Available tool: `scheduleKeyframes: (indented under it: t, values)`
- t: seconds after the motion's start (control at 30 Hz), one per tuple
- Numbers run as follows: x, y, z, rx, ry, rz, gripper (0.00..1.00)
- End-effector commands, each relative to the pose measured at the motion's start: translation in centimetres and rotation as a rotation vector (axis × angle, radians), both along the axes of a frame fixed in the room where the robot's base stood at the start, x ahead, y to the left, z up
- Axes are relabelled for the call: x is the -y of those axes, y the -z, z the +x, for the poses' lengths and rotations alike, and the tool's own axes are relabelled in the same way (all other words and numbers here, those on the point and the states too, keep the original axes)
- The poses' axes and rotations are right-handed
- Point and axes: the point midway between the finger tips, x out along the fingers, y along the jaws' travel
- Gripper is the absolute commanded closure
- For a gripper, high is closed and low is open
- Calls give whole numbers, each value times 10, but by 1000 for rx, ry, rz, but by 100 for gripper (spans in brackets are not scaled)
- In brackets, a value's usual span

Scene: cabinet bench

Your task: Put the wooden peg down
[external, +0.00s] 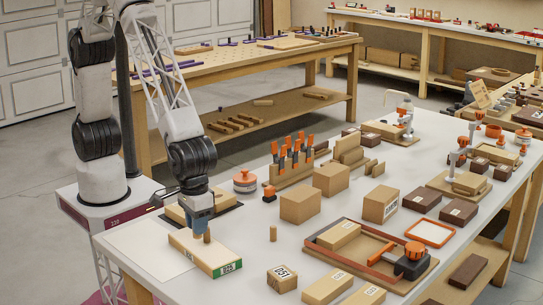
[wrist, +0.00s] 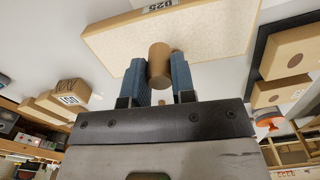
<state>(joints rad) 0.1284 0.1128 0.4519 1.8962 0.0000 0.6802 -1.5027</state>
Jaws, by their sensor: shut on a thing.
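My gripper (external: 201,224) points down over the front left of the white bench. Its blue fingers also show in the wrist view (wrist: 158,72), closed on the sides of a round brown wooden peg (wrist: 159,62). The peg's lower part shows below the fingers in the external view (external: 207,237), roughly upright over the long tan block (external: 206,254) with a green label. I cannot tell whether the peg touches that block. The block's pale top also lies behind the peg in the wrist view (wrist: 205,35).
A second small peg (external: 273,233) stands to the right. A block with a round hole (wrist: 292,58) lies on a dark mat, behind my gripper in the external view. Cartons (external: 300,204), a numbered cube (external: 282,278) and an orange-cornered frame (external: 325,240) are farther right.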

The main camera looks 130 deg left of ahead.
Motion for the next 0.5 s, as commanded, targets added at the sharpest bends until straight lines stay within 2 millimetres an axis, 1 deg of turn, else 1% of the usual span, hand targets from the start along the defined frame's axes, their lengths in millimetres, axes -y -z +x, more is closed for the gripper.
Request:
scheduleKeyframes:
  t: [0.23,0.33,0.5]
  values:
    - [0,26,-1,-3,0,1,98]
    - [0,31,-1,-2,0,0,98]
    - [0,32,0,-1,0,0,98]
